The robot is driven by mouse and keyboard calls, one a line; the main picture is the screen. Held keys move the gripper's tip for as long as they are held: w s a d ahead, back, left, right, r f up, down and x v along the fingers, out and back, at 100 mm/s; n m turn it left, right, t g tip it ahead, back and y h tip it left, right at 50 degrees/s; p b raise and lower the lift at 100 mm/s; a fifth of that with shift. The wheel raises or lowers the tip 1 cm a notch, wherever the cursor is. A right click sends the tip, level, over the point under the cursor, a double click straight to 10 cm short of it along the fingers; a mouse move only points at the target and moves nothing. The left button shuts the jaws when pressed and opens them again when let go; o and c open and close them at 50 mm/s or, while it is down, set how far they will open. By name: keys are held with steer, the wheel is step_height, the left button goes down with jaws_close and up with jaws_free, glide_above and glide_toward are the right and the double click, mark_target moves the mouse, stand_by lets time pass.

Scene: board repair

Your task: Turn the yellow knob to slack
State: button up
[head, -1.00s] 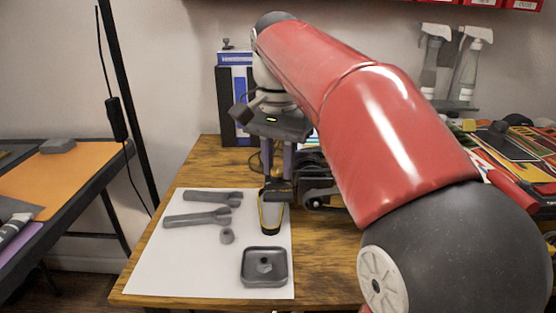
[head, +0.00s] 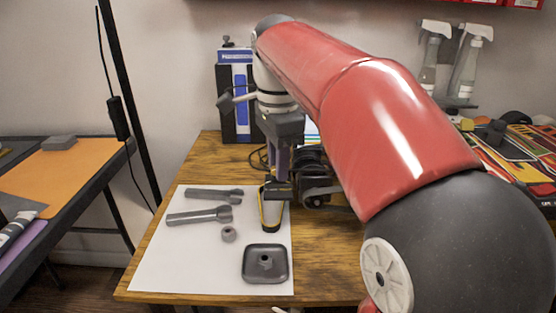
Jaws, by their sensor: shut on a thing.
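My gripper (head: 281,178) points down at the dark clamp-like fixture at the back of the wooden table, in the head view. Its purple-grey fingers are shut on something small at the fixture. The yellow knob itself does not show; the fingers and fixture hide that spot, and its turn position cannot be read. The dark fixture (head: 278,192) sits just above the top end of a yellow and black tool (head: 271,216). Dark round parts (head: 318,185) stand right beside the gripper, partly behind my red arm.
A blue and black box (head: 238,105) stands behind. Skateboard decks (head: 520,150) lie at right.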

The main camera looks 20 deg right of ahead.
steer(key=shift+m, duration=0.6)
steer(key=o, duration=1)
steer(key=shift+r, duration=3.95)
